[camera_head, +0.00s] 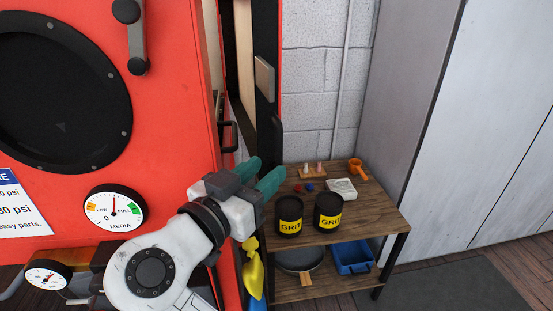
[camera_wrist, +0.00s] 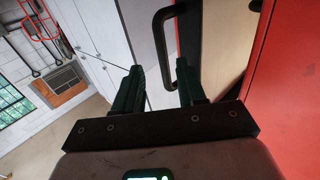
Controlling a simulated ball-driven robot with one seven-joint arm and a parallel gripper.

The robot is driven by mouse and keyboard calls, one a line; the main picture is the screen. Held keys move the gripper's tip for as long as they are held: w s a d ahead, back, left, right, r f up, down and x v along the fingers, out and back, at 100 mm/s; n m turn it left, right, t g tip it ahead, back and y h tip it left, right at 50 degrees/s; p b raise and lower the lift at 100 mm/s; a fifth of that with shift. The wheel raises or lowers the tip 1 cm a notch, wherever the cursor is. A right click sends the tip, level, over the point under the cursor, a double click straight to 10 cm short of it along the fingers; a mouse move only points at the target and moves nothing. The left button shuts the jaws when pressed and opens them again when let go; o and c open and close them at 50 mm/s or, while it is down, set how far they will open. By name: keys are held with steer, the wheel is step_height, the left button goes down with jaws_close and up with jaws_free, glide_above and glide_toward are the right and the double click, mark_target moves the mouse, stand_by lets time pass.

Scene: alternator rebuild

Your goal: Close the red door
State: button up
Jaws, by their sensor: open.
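The red door (camera_head: 266,40) shows nearly edge-on at the right of the red cabinet (camera_head: 180,90), as a dark upright edge with a thin red strip. It stands open, with a gap and a pale inner panel (camera_head: 243,50) showing. A grey latch piece (camera_head: 264,78) is on the dark edge. My gripper (camera_head: 260,175) is open and empty, its green fingers in front of the door's lower part. In the wrist view, a black bar handle (camera_wrist: 158,40) rises just beyond and between the fingertips (camera_wrist: 160,68). I cannot tell whether they touch. A red panel (camera_wrist: 290,80) fills the right side.
A wooden shelf table (camera_head: 375,215) stands right of my gripper, with two black grit cans (camera_head: 328,212) and small parts on top. A blue bin (camera_head: 352,257) and a pan (camera_head: 298,259) are below. Yellow and blue items (camera_head: 253,270) hang under my gripper. Grey cabinets (camera_head: 490,110) stand right.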

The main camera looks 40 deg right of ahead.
steer(key=shift+v, duration=2.05)
steer(key=shift+c, duration=0.4)
